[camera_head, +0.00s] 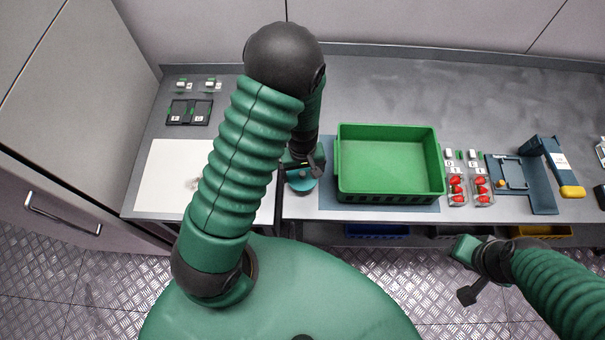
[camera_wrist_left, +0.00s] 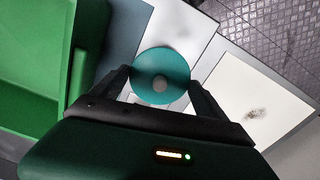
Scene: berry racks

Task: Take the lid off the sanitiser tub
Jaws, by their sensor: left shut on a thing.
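The round teal lid (camera_head: 303,185) with a small grey centre sits at the front of the counter, left of the green crate, partly covered by my left gripper (camera_head: 305,172). In the left wrist view the lid (camera_wrist_left: 160,70) lies between the two dark fingers of my left gripper (camera_wrist_left: 161,90), which is shut on it. The tub is hidden under the lid, so I cannot tell whether they touch. My right gripper (camera_head: 467,285) hangs in front of the counter at the right, away from the lid; its finger opening is unclear.
The empty green crate (camera_head: 390,198) stands on a blue-grey mat (camera_head: 328,200) close right of the lid. Clear packs of strawberries (camera_head: 456,188) and a blue device (camera_head: 545,180) are farther right. A white board (camera_head: 165,180) with a brownish smudge lies left. The counter's back is clear.

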